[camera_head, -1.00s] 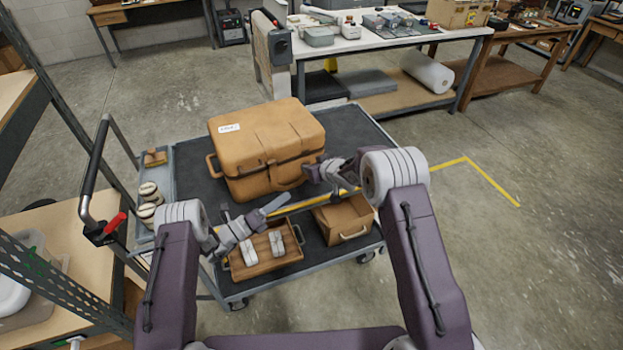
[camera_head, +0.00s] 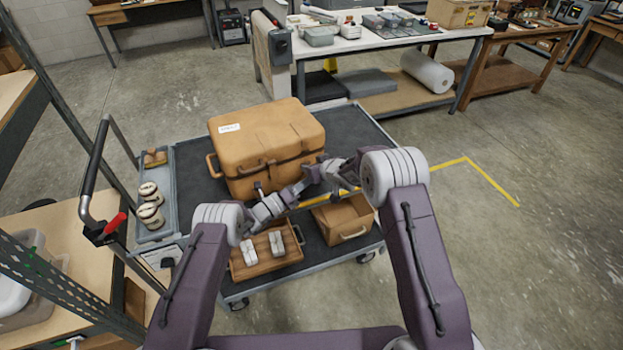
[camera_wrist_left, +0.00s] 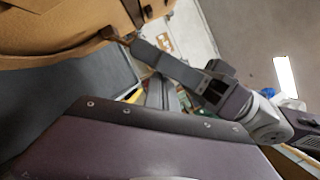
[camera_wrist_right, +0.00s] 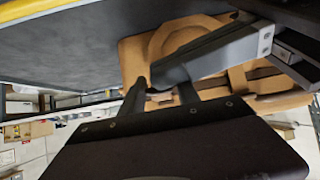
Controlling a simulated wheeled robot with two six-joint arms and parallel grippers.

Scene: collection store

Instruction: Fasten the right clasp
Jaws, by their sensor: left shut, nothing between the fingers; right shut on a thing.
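The tan case (camera_head: 262,135) with a white label stands shut-looking on the dark cart top (camera_head: 355,130). A dark strap line runs across its front. My right gripper (camera_head: 314,172) is at the right part of the front, shut on a small part of the case; I cannot tell whether this is the clasp or a handle end. My left gripper (camera_head: 300,187) is shut and empty, in front of the case, close to the right gripper's tip. The right clasp is not clearly visible behind the grippers.
A side tray (camera_head: 160,222) with pale round items is at left. A workbench (camera_head: 390,38) stands behind. The cart top right of the case is clear.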

